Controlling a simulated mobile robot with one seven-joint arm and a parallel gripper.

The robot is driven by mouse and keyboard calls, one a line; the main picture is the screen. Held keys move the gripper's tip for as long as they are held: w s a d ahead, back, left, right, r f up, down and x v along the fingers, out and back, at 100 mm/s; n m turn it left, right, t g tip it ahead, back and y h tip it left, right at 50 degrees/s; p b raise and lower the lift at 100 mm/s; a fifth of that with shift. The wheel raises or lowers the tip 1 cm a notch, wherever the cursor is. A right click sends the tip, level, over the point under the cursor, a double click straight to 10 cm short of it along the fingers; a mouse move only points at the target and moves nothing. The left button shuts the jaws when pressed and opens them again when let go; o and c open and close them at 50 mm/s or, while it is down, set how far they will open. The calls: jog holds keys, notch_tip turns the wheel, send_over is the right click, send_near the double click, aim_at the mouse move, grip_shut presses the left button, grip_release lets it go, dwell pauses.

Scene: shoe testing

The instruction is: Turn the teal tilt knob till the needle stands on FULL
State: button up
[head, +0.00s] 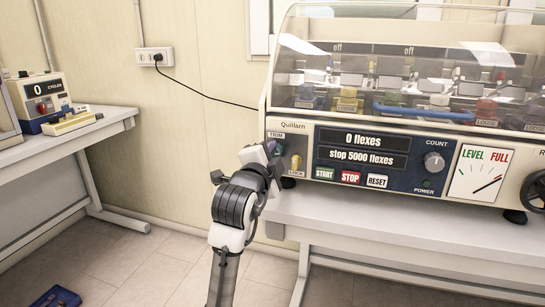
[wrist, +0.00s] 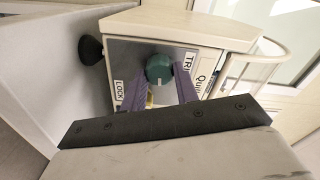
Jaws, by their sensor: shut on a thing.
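The teal knob (wrist: 158,69) sits on the machine's grey side panel in the wrist view, with a pale mark on its face. My gripper (wrist: 160,77) has its purple fingers on either side of the knob, shut on it. In the head view my gripper (head: 273,150) is at the panel's left end by the TRIM label and hides the knob. The gauge (head: 479,173) at the right of the panel has LEVEL in green and FULL in red. Its needle slants up to the right, below the FULL lettering; its exact mark is too small to tell.
A yellow LOCK knob (head: 296,162) is close to my gripper. The display (head: 362,149) reads 0 flexes, stop 5000 flexes. START, STOP and RESET buttons and a COUNT knob (head: 434,162) share the panel. A handwheel (head: 536,190) is at far right. A counter (head: 44,97) stands on the left bench.

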jog(key=o, duration=1)
jog(key=b+v, duration=0.1)
jog(key=v, duration=1.2)
jog(key=shift+s+a+b, duration=0.15)
jog(key=shift+s+b, duration=0.2)
jog(key=shift+b, duration=0.05)
